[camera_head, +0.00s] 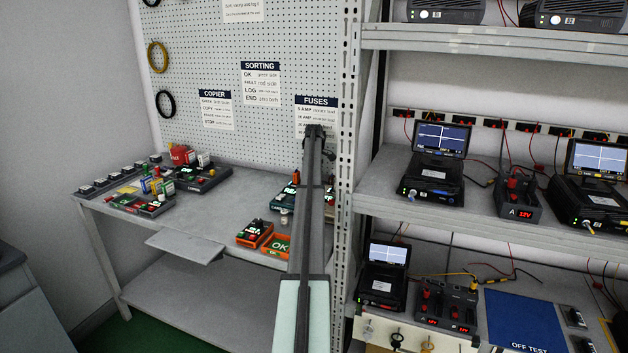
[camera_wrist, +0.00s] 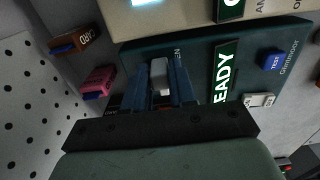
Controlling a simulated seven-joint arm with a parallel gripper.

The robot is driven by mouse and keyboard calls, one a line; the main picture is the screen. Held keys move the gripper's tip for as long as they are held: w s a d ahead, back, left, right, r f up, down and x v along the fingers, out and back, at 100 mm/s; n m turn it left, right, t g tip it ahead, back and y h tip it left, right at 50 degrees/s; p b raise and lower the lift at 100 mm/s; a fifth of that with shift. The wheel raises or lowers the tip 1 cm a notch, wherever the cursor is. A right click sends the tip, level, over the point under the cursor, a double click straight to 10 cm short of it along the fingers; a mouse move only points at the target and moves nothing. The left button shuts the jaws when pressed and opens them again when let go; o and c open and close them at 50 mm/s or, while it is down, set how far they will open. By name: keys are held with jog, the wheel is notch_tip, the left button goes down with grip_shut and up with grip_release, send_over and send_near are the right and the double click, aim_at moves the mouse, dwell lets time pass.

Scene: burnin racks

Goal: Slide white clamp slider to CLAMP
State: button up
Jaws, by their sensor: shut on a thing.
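The white clamp slider (camera_wrist: 159,72) stands on a dark teal device (camera_wrist: 205,55) in the wrist view. My gripper (camera_wrist: 160,78) is shut on the slider, with one dark blue finger on each side of it. Part of a word ending in "N" is printed beside the slider; the CLAMP marking cannot be made out. A green READY label (camera_wrist: 226,70) and a blue TEST button (camera_wrist: 273,61) are on the same device. In the head view my arm hides the gripper and the slider; part of a teal device (camera_head: 283,197) shows beside the arm on the bench.
A pink block (camera_wrist: 98,80) and an orange-brown block (camera_wrist: 75,43) lie left of the device. On the bench (camera_head: 215,215) an orange OK tray (camera_head: 276,247) is near the front edge. The rack post (camera_head: 347,150) stands close right of my arm.

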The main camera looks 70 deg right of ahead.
grip_shut()
jog(key=shift+w, duration=2)
jog(key=o, duration=0.7)
grip_release()
jog(key=shift+r, duration=0.1)
notch_tip(320, 180, up, 14)
jog(key=shift+f, duration=0.15)
